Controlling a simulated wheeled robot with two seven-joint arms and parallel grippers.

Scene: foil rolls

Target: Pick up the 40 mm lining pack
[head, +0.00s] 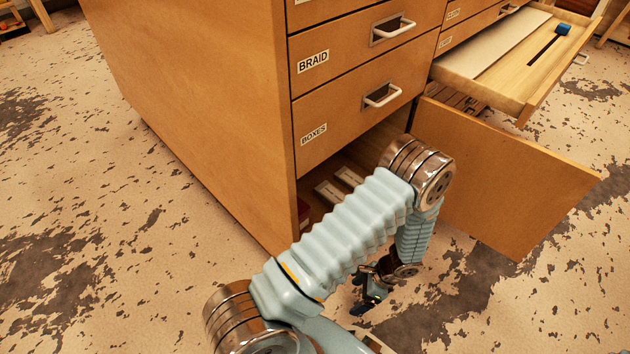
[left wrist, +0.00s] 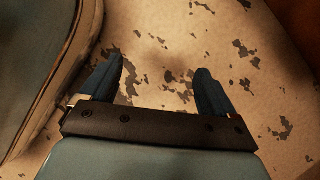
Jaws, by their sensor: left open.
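My left gripper (head: 366,300) hangs low over the floor in front of the cabinet, below the open lower door. In the left wrist view its two dark fingers (left wrist: 160,72) are spread apart with only floor between them. In the head view, pale pieces (head: 329,191) lie in the cabinet's lower compartment, partly hidden by my left arm. A dark red item (head: 303,212) shows at that compartment's left edge. I cannot read any size on them, so I cannot tell which, if any, is the 40 mm lining pack. My right gripper is not in view.
The wooden cabinet (head: 200,90) has drawers labelled BRAID and BOXES, both closed. Its lower door (head: 505,185) stands open to the right. Above it an upper-right drawer (head: 480,72) is pulled out, holding a blue-headed tool (head: 562,30). The worn floor (head: 110,220) on the left is clear.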

